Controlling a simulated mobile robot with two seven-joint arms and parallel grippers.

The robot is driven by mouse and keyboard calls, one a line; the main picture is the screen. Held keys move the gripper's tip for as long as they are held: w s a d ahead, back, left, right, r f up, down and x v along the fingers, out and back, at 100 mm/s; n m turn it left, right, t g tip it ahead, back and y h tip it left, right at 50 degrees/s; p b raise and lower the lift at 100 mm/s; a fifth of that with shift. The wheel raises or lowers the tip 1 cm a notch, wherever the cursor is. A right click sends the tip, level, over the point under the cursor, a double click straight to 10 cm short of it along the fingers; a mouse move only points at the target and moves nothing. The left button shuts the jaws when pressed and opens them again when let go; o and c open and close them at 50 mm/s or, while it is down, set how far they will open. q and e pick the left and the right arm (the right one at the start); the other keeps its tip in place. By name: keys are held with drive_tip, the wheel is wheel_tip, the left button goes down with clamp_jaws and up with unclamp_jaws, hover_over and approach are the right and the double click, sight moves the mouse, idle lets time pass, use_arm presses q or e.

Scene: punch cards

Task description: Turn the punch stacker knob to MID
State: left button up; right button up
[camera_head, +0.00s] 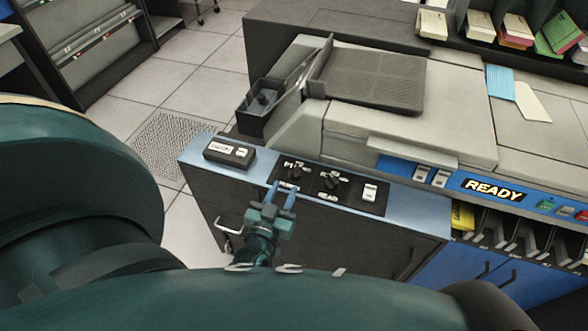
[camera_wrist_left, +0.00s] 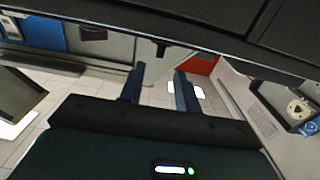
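The punch stacker knob (camera_head: 297,173) is a small dark dial on the black control panel (camera_head: 362,205), above a partly hidden label that seems to begin "PUN". My left gripper (camera_head: 282,190) is just in front of it, fingers pointing toward it. In the left wrist view the two blue-grey fingers (camera_wrist_left: 159,75) stand apart with nothing between them. A small dark stub (camera_wrist_left: 162,48) juts from the panel edge beyond the fingertips; I cannot tell which knob it is. The knob's setting is too small to read. My right gripper is not in view.
A second knob (camera_head: 334,182) labelled "READ" sits close to the right, with a white switch (camera_head: 370,192) beyond it. A small dark box with buttons (camera_head: 229,153) is to the left. A grey hopper tray (camera_head: 375,80) rises behind. Open floor (camera_head: 110,130) lies left.

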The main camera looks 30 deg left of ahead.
sight(295, 168)
use_arm(q)
drive_tip(key=b+x, duration=0.3)
drive_tip(key=x, duration=0.5)
drive_tip(key=shift+w, duration=0.35)
drive_tip(key=shift+c, duration=0.5)
clamp_jaws()
